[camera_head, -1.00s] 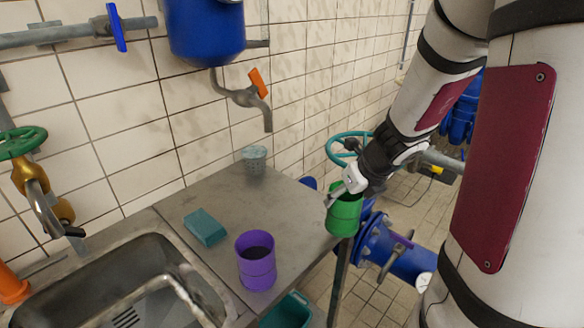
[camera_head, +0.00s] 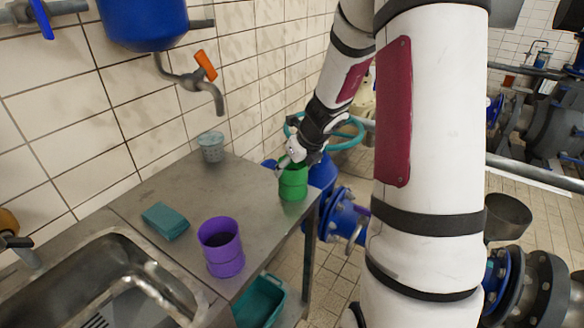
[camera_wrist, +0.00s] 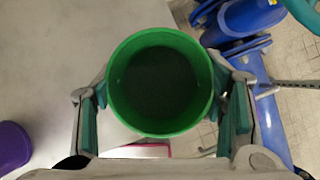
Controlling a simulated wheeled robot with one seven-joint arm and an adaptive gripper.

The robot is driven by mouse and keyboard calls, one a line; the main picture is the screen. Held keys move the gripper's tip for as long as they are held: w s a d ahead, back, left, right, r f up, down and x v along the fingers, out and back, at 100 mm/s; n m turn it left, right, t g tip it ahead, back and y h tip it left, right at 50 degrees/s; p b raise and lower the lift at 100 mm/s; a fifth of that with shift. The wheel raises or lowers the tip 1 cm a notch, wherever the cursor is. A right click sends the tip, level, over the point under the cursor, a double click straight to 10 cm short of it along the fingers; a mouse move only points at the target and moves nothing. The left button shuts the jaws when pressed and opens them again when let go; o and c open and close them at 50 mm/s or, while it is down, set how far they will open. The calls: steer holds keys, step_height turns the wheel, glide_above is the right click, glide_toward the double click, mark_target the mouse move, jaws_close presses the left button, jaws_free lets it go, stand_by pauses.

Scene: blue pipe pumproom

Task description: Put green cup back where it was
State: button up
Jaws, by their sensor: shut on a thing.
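The green cup (camera_head: 293,184) is upright at the right edge of the metal counter (camera_head: 265,222) in the head view. My gripper (camera_head: 290,160) is on its upper part, from behind and above. In the wrist view the green cup (camera_wrist: 160,84) is seen from above, looking empty, between the two fingers of my gripper (camera_wrist: 163,105). The fingers are shut on it. Whether the cup's base touches the counter is hard to tell.
A purple cup (camera_head: 221,247) stands at the counter's front, beside a teal sponge (camera_head: 165,221) and the sink (camera_head: 100,270). A grey cup (camera_head: 211,146) stands at the back by the wall. Blue pipes (camera_head: 345,218) lie beyond the right edge. The counter's middle is clear.

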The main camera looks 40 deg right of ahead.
steer(key=o, duration=1.9)
steer(key=shift+f, duration=0.1)
